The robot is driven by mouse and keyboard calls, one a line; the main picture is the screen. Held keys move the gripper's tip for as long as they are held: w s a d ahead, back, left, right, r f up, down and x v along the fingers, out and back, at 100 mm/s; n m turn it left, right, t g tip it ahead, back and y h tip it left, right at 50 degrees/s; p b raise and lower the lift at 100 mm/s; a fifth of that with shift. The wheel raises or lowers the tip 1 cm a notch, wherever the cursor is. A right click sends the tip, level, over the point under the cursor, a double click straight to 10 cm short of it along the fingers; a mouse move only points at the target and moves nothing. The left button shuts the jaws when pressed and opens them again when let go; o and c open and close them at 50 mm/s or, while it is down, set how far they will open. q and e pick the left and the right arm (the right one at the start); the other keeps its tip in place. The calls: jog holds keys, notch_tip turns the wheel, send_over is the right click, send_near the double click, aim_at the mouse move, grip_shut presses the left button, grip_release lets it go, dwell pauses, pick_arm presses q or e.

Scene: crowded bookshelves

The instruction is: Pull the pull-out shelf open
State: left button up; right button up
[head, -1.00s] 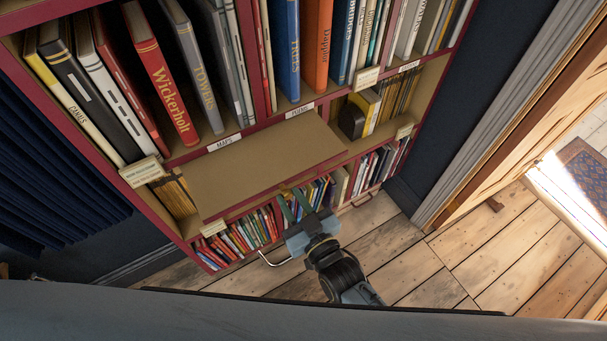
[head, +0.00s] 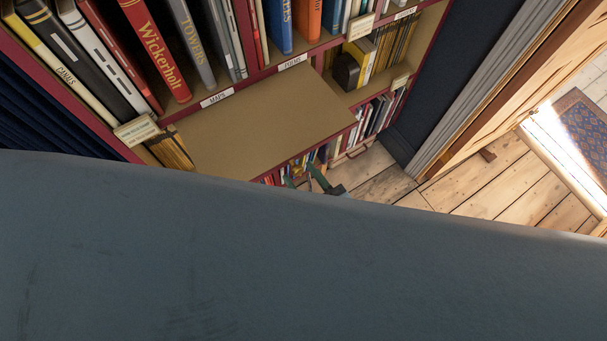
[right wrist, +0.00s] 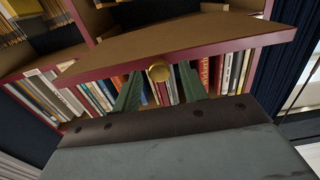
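The pull-out shelf (head: 260,120) is a brown board with a red front edge, sticking out of the bookcase below the tall books. In the right wrist view the shelf (right wrist: 210,35) spans the top, with a round brass knob (right wrist: 158,72) on its front edge. My right gripper (head: 304,180) is at the shelf's front edge. My left gripper is not in view.
Tall books (head: 150,50) stand above the shelf. Lower books (right wrist: 235,70) stand beneath it. A wooden door (head: 490,85) stands to the right. The wooden floor (head: 480,185) in front of it is bare. My own body hides the lower part of the head view.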

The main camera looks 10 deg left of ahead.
jog(key=b+v, duration=0.1)
jog(key=v, duration=1.2)
jog(key=shift+d, duration=0.15)
jog(key=shift+s, duration=0.1)
jog(key=d+f+m+g+h+b, duration=0.1)
jog(key=d+f+g+h+b, duration=0.2)
jog(key=f, duration=0.7)
jog(key=s+d+f+m+h+b, duration=0.1)
jog(key=d+f+h+b, duration=0.1)
jog(key=d+f, duration=0.6)
jog(key=d+f+m+g+h+b, duration=0.1)
jog(key=d+f+g+h+b, duration=0.15)
jog(key=f, duration=1.05)
jog(key=s+d+f+m+g+h+b, duration=0.1)
jog(key=s+d+f+g+h+b, duration=0.1)
jog(key=s+f, duration=0.6)
jog(key=s+d+f+m+g+h+b, duration=0.2)
jog(key=s+d+f+g, duration=0.3)
jog(key=s+f, duration=0.3)
jog(key=shift+s+d, duration=0.25)
jog(key=shift+s, duration=0.3)
